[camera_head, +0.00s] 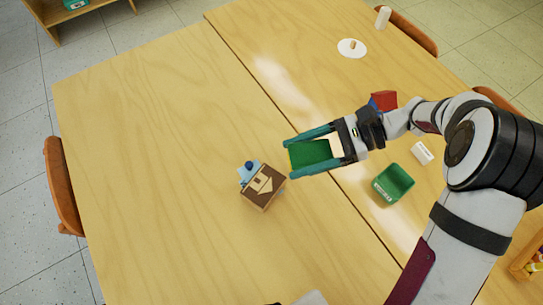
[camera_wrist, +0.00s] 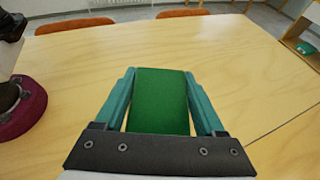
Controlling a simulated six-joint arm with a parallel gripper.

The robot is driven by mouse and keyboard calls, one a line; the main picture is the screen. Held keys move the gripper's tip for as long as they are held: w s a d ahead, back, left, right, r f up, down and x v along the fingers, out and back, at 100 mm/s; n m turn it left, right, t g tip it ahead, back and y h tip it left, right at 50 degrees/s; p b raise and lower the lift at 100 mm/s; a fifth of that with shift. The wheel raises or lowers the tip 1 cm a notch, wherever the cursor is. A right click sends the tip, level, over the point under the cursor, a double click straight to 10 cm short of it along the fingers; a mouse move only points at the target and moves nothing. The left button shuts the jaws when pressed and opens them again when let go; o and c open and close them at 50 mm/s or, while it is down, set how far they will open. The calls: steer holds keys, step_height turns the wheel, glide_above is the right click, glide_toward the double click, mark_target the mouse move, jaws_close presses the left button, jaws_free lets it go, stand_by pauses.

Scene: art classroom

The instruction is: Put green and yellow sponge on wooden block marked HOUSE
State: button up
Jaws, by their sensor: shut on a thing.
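The green and yellow sponge (camera_head: 311,154) is between the teal fingers of my gripper (camera_head: 298,154), green face up, with a thin yellow edge at its left end. My gripper is shut on it. The sponge also fills the space between the fingers of my gripper (camera_wrist: 161,88) in the wrist view, where the sponge (camera_wrist: 160,104) shows only green. The wooden block (camera_head: 262,187), with a brown top and a house-like pattern, sits on the table to the lower left of the sponge, apart from it. Any HOUSE lettering is too small to read. The block is not seen in the wrist view.
A small blue object (camera_head: 248,172) stands right behind the block. A green open container (camera_head: 393,183), a white block (camera_head: 422,152) and a red and blue object (camera_head: 383,101) lie near my arm. A white disc (camera_head: 351,48) is farther back. The table's left side (camera_head: 140,150) is clear.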

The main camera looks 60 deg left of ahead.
steer(key=s+a+f, duration=0.4)
steer(key=s, duration=0.1)
steer(key=s+a+f, duration=0.2)
steer(key=a, duration=0.1)
steer(key=shift+s+f, duration=0.15)
steer(key=shift+s, duration=0.2)
steer(key=f, duration=0.4)
steer(key=shift+s+a, duration=0.3)
steer(key=shift+s, duration=0.05)
steer(key=shift+f, duration=0.3)
